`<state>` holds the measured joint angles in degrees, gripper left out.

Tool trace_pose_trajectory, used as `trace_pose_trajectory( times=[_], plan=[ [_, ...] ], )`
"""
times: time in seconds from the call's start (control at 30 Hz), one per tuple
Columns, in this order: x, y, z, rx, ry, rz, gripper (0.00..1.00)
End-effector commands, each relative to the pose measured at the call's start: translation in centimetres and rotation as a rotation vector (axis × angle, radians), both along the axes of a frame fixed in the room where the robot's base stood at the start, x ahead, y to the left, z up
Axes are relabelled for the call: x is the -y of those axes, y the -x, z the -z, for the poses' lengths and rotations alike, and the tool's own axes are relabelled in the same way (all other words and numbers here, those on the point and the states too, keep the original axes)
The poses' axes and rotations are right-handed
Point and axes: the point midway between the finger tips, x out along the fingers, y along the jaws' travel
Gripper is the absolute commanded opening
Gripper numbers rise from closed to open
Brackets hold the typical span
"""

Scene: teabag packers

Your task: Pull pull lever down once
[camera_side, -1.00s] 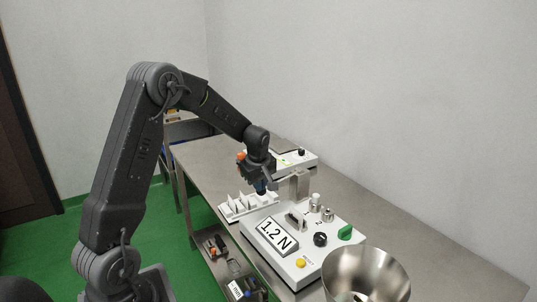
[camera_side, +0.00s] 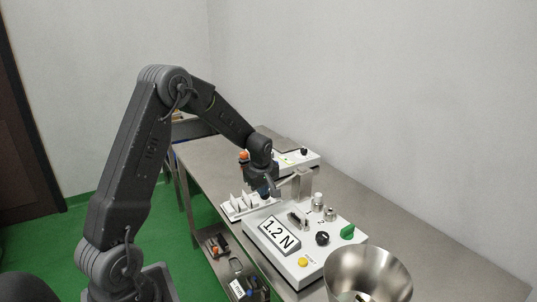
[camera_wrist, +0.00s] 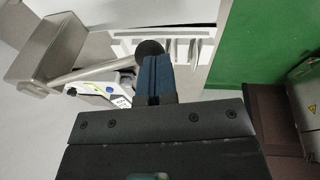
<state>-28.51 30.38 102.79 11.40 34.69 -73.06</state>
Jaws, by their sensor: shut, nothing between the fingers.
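The pull lever is a grey metal rod with a round black knob (camera_wrist: 150,48) at its end; the rod (camera_wrist: 95,74) runs left to a metal post in the wrist view. In the side view the post (camera_side: 303,183) stands behind the white machine. My gripper (camera_wrist: 155,66) is shut and empty, its blue fingers pressed together. Its fingertips are right at the knob in the wrist view; I cannot tell whether they touch it. In the side view my gripper (camera_side: 266,191) is beside the post, and hides the knob.
The white machine (camera_side: 275,259) with a 1.2 N display (camera_side: 279,234), knobs and buttons stands in front. A steel bowl (camera_side: 370,265) is at its right. A white slotted rack (camera_side: 236,208) is at left. The steel table (camera_side: 420,235) is bare at the right.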

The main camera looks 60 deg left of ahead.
Motion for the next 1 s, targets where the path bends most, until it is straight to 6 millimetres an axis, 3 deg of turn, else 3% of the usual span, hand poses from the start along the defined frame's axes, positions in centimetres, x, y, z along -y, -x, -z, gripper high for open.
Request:
trace_pose_trajectory(
  times=[0.03, 0.17, 0.5, 0.7, 1.0],
  plan=[
    [0.1, 0.7, 0.9, -0.025, 0.009, -0.001, 0.00],
    [0.3, 1.1, -0.4, -0.020, 0.007, -0.001, 0.00],
    [1.8, 3.8, -7.5, 0.001, -0.002, -0.001, 0.00],
    [2.6, 5.4, -10.7, 0.002, -0.001, -0.001, 0.00],
    [3.0, 6.2, -12.3, 0.000, 0.000, 0.000, 0.00]
  ],
)
